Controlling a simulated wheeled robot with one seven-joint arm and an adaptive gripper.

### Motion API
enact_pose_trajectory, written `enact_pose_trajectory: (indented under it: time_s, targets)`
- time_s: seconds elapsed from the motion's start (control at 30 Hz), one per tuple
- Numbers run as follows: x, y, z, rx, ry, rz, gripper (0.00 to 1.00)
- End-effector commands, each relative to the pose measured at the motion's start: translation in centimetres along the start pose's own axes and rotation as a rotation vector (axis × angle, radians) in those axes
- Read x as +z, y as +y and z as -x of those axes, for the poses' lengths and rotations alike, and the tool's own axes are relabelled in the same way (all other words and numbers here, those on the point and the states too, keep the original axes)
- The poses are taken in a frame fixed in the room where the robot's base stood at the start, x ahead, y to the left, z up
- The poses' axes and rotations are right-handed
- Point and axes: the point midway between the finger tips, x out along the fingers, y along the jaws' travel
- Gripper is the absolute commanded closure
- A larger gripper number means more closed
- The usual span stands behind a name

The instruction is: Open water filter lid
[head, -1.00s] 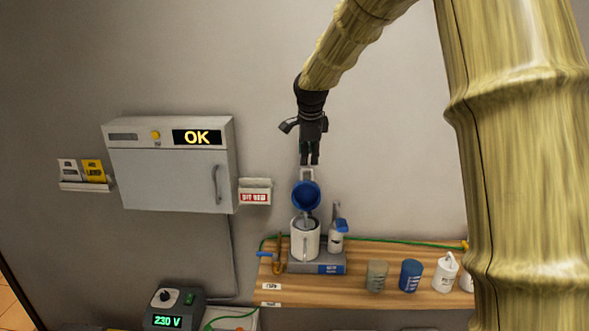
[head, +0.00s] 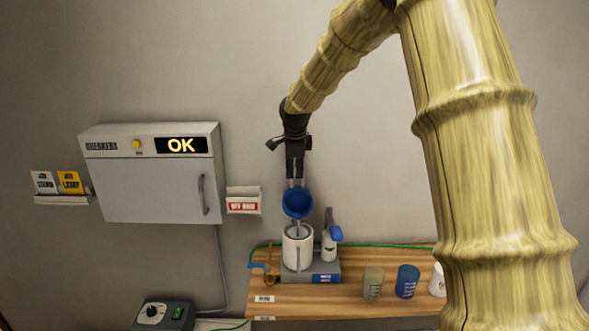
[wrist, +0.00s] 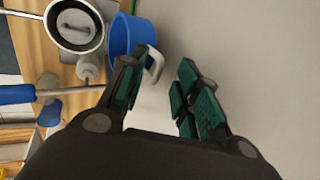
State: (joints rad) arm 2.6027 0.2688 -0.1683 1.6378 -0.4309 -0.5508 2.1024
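The water filter is a white canister (head: 297,250) on a grey base on the wooden shelf. Its blue lid (head: 297,204) stands tilted up above the canister's mouth, so the canister is uncovered. The wrist view shows the lid (wrist: 124,36), its pale handle loop (wrist: 156,64) and the open canister (wrist: 75,28) with a grey part inside. My gripper (head: 295,183) is just above the lid, pointing down. In the wrist view my gripper (wrist: 161,66) is open, with the handle close to the left finger; whether they touch is unclear.
A bottle with a blue top (head: 329,243) stands right of the canister. A grey cup (head: 373,283) and a blue cup (head: 407,281) stand further right on the shelf (head: 345,301). A breaker cabinet (head: 150,180) is on the wall at left. Wall above the shelf is clear.

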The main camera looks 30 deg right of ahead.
Motion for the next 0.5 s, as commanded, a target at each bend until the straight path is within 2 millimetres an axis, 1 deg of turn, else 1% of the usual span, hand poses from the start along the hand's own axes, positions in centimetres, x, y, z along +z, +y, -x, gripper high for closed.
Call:
enact_pose_trajectory:
  time_s: [0.1,0.23,0.5]
  targets:
    - [-0.2,0.0,-1.1,0.003,0.001,-0.001,0.68]
    - [-0.2,0.0,-2.0,0.001,0.001,0.0,0.68]
    - [-0.1,0.0,-2.5,0.0,0.001,-0.001,0.68]
